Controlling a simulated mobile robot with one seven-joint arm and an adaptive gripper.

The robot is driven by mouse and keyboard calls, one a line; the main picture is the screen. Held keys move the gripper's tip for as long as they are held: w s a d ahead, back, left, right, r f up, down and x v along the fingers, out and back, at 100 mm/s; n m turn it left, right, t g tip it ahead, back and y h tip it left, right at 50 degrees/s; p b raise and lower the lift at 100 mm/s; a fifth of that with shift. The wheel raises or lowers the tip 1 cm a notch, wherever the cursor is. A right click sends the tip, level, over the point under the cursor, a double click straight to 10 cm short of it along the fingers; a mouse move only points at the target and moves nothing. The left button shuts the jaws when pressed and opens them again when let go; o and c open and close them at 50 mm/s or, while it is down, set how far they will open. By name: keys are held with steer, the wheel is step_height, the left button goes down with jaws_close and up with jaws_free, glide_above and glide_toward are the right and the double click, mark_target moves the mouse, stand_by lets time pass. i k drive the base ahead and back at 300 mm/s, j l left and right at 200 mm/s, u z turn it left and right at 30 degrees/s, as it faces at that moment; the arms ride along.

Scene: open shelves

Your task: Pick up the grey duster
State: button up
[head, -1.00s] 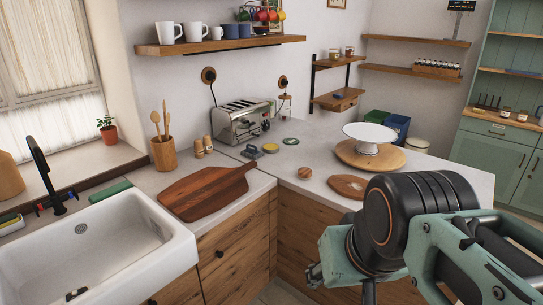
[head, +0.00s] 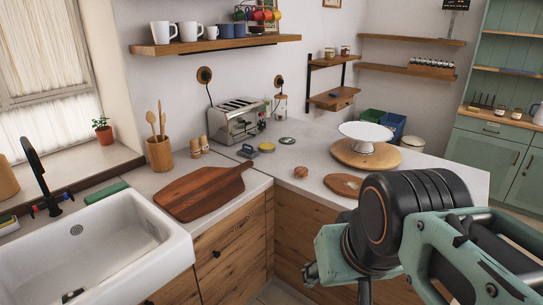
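A small grey-blue object (head: 248,151) lies on the counter in front of the toaster, beside a small yellow block (head: 267,148). It may be the grey duster, but it is too small to tell. No other thing in view is clearly a duster. My arm reaches in from the lower right in the head view, over the wooden cabinet fronts. My gripper (head: 335,282) shows only in part at the bottom, below the wrist. Its fingers are mostly hidden or cut off, so I cannot see whether it is open. It is well apart from the grey-blue object.
A cutting board (head: 200,192) lies right of the white sink (head: 105,245). A utensil pot (head: 160,153) and a toaster (head: 238,121) stand at the wall. A white cake stand (head: 366,134) is on the right counter. Wall shelves (head: 215,45) hang above. The corner counter between has bare room.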

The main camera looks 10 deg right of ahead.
mark_target(249, 154)
steer(key=i+u, duration=0.1)
steer(key=i, duration=0.5)
steer(key=i+l+u, duration=0.1)
steer(key=i, duration=0.45)
steer(key=i+l+u, duration=0.1)
steer(key=i, duration=0.5)
steer(key=j, duration=0.1)
steer(key=i+l, duration=0.35)
steer(key=i, duration=0.2)
steer(key=j+u, duration=0.05)
